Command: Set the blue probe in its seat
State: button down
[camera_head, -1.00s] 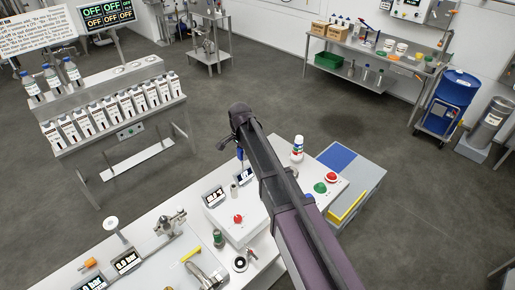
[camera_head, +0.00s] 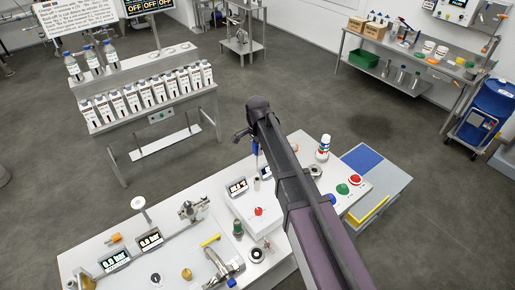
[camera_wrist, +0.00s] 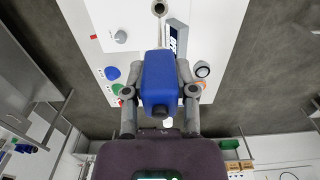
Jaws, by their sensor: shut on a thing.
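The blue probe (camera_wrist: 160,80) fills the middle of the wrist view, with my gripper (camera_wrist: 160,92) shut on it, one finger on each side. In the head view the blue probe (camera_head: 255,148) hangs below my gripper (camera_head: 248,136), above the far side of the workbench. A small grey upright cylinder with an open top (camera_wrist: 159,8) stands beside a display at the top of the wrist view. It may be the seat, but I cannot tell for sure. The probe is apart from it.
The white workbench (camera_head: 88,246) carries displays, a red knob (camera_head: 259,211), a green button (camera_head: 342,189), a red button (camera_head: 356,180) and a white bottle (camera_head: 323,148). A rack of bottles (camera_head: 150,95) stands behind at left. My arm hides part of the bench.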

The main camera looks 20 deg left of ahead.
jog(key=shift+f+b, duration=5.15)
jog(key=shift+f, duration=0.1)
jog(key=shift+c, duration=1.7)
grip_release()
jog(key=shift+r, duration=0.2)
